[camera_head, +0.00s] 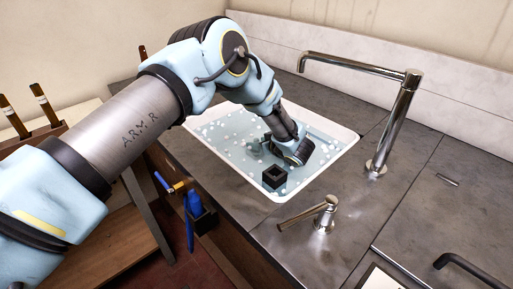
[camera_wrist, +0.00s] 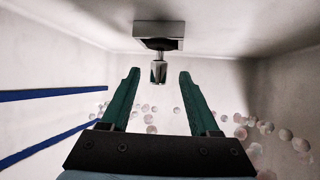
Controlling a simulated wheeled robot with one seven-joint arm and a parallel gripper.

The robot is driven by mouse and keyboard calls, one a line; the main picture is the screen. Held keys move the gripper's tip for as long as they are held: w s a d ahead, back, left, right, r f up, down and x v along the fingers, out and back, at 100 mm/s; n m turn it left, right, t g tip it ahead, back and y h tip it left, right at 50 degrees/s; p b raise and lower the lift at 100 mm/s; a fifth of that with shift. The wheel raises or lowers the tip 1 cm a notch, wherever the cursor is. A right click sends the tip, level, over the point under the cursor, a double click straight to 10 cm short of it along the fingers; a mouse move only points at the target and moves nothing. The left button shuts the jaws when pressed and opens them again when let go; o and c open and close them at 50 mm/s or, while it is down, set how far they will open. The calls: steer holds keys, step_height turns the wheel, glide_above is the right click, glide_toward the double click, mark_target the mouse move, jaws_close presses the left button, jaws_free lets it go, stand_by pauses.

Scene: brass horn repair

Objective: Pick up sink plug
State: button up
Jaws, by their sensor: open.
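The sink plug seems to be the small metal knob (camera_wrist: 158,72) in the wrist view. It sits in front of a dark square block (camera_wrist: 158,44) on the pale sink surface. My gripper (camera_wrist: 159,76) is open, with its green fingers on either side of the knob in the picture. I see no contact, and the gap in depth is hard to judge. In the head view my gripper (camera_head: 268,147) is down inside the sink (camera_head: 338,160), low among water and bubbles. A black square hollow piece (camera_head: 274,177) shows near it; I cannot tell whether it is the same block.
A tall chrome faucet (camera_head: 397,120) stands behind the sink at right. A tap lever (camera_head: 318,212) stands on the dark counter (camera_head: 340,255) in front. Sink walls close in around my gripper. Blue stripes (camera_wrist: 52,93) and bubbles (camera_wrist: 285,135) show in the wrist view.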

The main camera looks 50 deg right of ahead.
steer(key=p+x, duration=0.2)
steer(key=x, duration=0.2)
steer(key=shift+w+d+r, duration=0.1)
steer(key=shift+w+d, duration=0.05)
steer(key=shift+w, duration=0.05)
steer(key=shift+w+d+f, duration=0.15)
steer(key=shift+w+f, duration=0.15)
steer(key=shift+w, duration=0.05)
jaws_close()
